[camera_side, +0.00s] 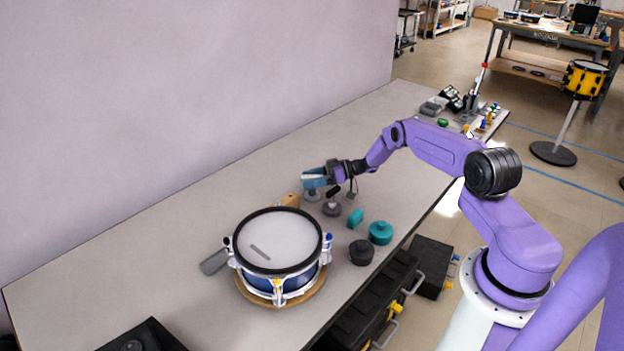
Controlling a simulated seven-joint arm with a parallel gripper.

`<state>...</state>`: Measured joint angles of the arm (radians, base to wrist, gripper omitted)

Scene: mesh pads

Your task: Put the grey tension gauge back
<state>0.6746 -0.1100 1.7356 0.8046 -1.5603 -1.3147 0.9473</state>
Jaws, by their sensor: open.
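A small grey round gauge-like piece (331,209) sits on the bench behind and to the right of the drum; I take it to be the grey tension gauge, though it is too small to be sure. My gripper (308,179) is above the bench, up and left of this piece, with blue fingers pointing left. It is open, and I see nothing held in it. A pale grey round base (312,196) shows just below the fingers, partly hidden by them. The spot where the gauge belongs cannot be told from this view.
A blue snare drum (279,242) stands on a round wooden board. A teal round piece (380,232), a teal block (355,218) and a dark round piece (361,252) lie right of it. A tan block (291,200) is behind it.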

